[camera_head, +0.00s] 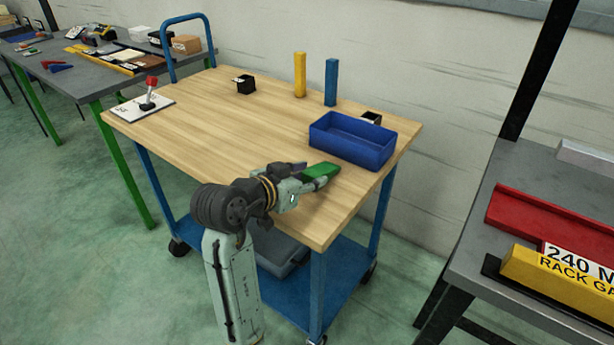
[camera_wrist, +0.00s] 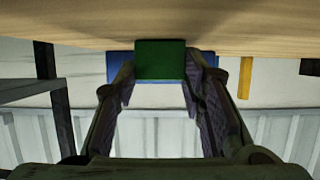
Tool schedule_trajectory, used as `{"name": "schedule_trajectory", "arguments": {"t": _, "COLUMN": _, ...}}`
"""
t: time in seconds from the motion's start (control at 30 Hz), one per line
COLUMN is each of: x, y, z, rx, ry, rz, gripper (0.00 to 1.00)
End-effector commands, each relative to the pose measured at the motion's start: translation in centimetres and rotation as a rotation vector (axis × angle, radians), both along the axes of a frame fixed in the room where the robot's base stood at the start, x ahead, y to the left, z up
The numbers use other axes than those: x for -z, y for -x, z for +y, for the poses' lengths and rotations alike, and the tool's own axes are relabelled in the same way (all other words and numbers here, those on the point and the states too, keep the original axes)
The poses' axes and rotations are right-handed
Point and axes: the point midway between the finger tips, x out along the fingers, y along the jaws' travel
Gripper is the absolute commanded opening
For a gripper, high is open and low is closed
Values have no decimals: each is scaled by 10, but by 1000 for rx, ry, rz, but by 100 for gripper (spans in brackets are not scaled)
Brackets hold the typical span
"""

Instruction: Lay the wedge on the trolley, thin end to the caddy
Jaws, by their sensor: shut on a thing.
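The green wedge (camera_head: 322,170) is between the fingers of my gripper (camera_head: 312,178), which is shut on it. It is over the front right part of the trolley's wooden top (camera_head: 230,135), just in front of the blue caddy (camera_head: 345,150). I cannot tell whether the wedge touches the wood. In the wrist view, which shows the trolley top along its upper edge, the wedge (camera_wrist: 160,58) shows as a green block face between the fingers, with the caddy (camera_wrist: 121,68) behind it. Which end is thin is not clear.
A yellow post (camera_head: 300,75) and a blue post (camera_head: 331,82) stand at the back. Small black holders (camera_head: 244,84) (camera_head: 371,118) are also there. A red-knobbed lever on a white plate (camera_head: 150,98) is at left. The middle of the top is clear. A bench with a red channel (camera_head: 545,228) is at right.

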Motion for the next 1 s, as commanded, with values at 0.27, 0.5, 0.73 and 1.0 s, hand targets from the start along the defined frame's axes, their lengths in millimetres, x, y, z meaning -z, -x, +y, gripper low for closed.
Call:
{"name": "schedule_trajectory", "arguments": {"t": 0.27, "x": 2, "y": 0, "z": 0, "rx": 0, "ry": 0, "rz": 0, "gripper": 52}}
{"name": "schedule_trajectory", "arguments": {"t": 0.5, "x": 2, "y": 0, "z": 0, "rx": 0, "ry": 0, "rz": 0, "gripper": 57}}
{"name": "schedule_trajectory", "arguments": {"t": 0.73, "x": -4, "y": 1, "z": 1, "rx": -1, "ry": -1, "rz": -1, "gripper": 57}}
{"name": "schedule_trajectory", "arguments": {"t": 1.0, "x": -21, "y": 38, "z": 30, "rx": -6, "ry": -2, "rz": -4, "gripper": 57}}
